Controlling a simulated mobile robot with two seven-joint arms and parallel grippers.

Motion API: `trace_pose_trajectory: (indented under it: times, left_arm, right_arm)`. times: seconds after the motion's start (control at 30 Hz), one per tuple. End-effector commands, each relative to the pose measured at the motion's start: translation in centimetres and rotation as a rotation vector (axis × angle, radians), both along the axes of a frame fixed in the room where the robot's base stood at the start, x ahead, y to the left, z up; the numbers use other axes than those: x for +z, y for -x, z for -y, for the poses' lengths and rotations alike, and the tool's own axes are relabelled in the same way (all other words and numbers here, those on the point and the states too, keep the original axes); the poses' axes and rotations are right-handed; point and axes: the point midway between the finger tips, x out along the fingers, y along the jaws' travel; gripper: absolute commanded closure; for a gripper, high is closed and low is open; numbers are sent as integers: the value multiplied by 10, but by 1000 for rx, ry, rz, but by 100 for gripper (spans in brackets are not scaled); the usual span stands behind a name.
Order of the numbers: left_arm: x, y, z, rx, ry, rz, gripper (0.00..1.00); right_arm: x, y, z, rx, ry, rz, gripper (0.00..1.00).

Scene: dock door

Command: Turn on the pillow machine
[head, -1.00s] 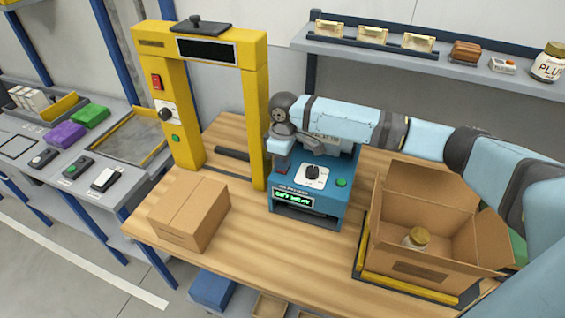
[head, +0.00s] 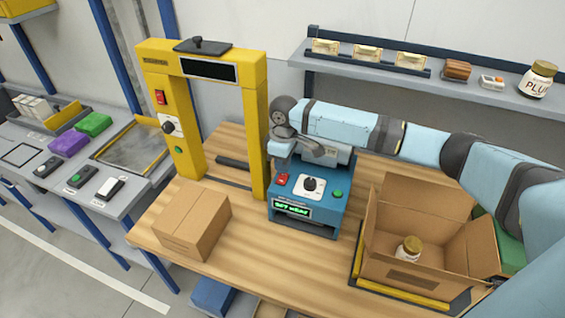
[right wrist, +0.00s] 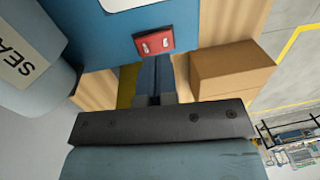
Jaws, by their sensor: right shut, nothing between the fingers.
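The pillow machine is the blue box (head: 325,212) on the wooden bench, with a dial (head: 311,186), a green button (head: 338,194) and a lit green display (head: 292,208). Its red rocker switch (head: 282,180) is at the top left of its panel; the switch also shows in the right wrist view (right wrist: 154,40). My right gripper (right wrist: 155,65) is shut and empty, its fingertips close to the switch's edge. I cannot tell whether they touch it. In the head view my right wrist hangs over the machine's back left. My left gripper is not in view.
A yellow arch (head: 258,125) with its own red switch stands left of the machine. A closed carton (head: 190,222) is at the front left. An open carton (head: 410,270) holding a jar is on the right. A shelf (head: 450,85) runs behind.

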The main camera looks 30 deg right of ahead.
Motion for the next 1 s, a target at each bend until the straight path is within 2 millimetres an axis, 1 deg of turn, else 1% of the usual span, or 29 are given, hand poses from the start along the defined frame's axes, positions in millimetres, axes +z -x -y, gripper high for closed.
trace_pose_trajectory:
  times: [0.03,0.07,0.1,0.13,0.3,0.4,0.5,0.6,0.7,1.0]
  left_arm:
    - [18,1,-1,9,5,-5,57]
    - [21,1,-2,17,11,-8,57]
    - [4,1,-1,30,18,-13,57]
    - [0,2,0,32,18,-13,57]
    - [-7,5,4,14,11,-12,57]
    - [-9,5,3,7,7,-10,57]
    - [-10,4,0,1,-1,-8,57]
    - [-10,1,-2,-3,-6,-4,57]
    - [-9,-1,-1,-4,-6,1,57]
    - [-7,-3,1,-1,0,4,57]
  right_arm:
    - [21,-1,-1,-1,-2,1,100]
    - [26,-1,-1,-1,-1,0,100]
    - [26,-1,-2,0,-3,4,100]
    - [32,-1,-2,0,-2,5,100]
    - [71,3,-6,0,-1,4,100]
    - [89,4,-7,0,-1,3,100]
    - [102,5,-8,0,-1,2,100]
    - [110,6,-9,-1,-1,1,100]
    - [113,7,-9,-1,0,0,100]
    - [114,7,-9,-1,-1,1,100]
